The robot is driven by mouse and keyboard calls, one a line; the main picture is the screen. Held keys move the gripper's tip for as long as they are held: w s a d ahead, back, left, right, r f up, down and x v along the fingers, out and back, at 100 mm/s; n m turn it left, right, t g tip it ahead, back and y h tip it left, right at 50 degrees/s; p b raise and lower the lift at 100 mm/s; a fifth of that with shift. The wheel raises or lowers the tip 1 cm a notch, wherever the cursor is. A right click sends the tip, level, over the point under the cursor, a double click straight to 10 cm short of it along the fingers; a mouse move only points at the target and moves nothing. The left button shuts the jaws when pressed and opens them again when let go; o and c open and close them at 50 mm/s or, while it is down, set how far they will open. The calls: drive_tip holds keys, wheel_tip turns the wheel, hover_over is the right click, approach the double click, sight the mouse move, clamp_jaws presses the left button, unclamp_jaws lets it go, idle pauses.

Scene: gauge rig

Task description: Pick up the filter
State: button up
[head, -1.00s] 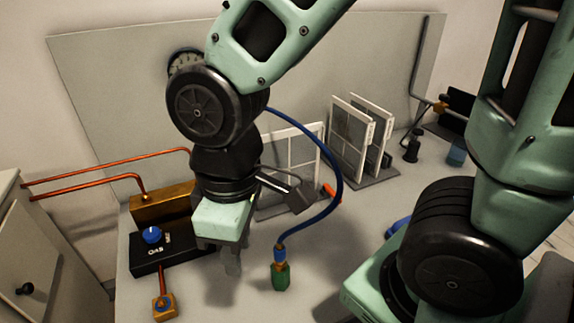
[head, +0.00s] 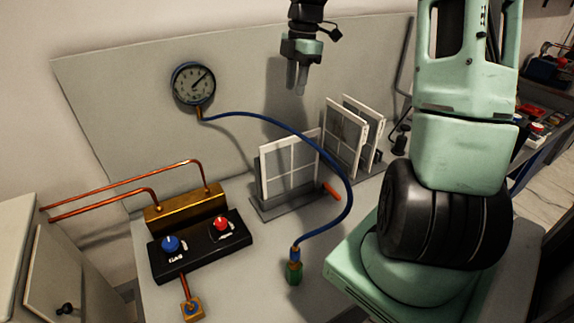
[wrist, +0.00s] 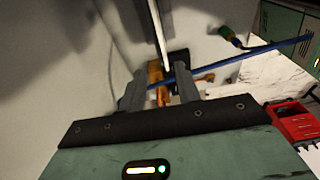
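Which panel is the filter I cannot tell for sure. A white-framed panel with cross bars (head: 290,165) stands upright in a grey holder with an orange handle (head: 331,190). Behind it to the right, a grey-meshed, white-framed panel (head: 345,135) and another white-framed panel (head: 372,125) stand upright in a second holder. My gripper (head: 297,80) hangs fingers-down above and behind the front panel, apart from all panels in the head view. In the wrist view my gripper (wrist: 158,93) has its fingers spread, with nothing held. A thin white panel edge (wrist: 157,35) shows beyond them.
A blue hose (head: 335,165) arcs from the gauge (head: 193,85) past the front panel to a green fitting (head: 294,272). A black box with blue and red knobs (head: 200,250) sits left. A backboard (head: 120,110) stands behind.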

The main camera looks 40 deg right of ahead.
drive_tip(key=d, duration=0.1)
drive_tip(key=p, duration=0.3)
approach(292, 137)
drive_tip(key=f, duration=0.5)
drive_tip(key=shift+w+a+f, duration=0.25)
drive_tip(key=shift+a, duration=0.05)
drive_tip(key=shift+s+a+f+p, duration=0.15)
drive_tip(key=shift+f+p, duration=0.3)
drive_tip(key=shift+f, duration=0.9)
drive_tip(key=shift+w+a+f+p, duration=0.15)
drive_tip(key=shift+f+p, duration=0.3)
drive_tip(key=shift+f, duration=0.9)
drive_tip(key=shift+s, duration=0.1)
clamp_jaws()
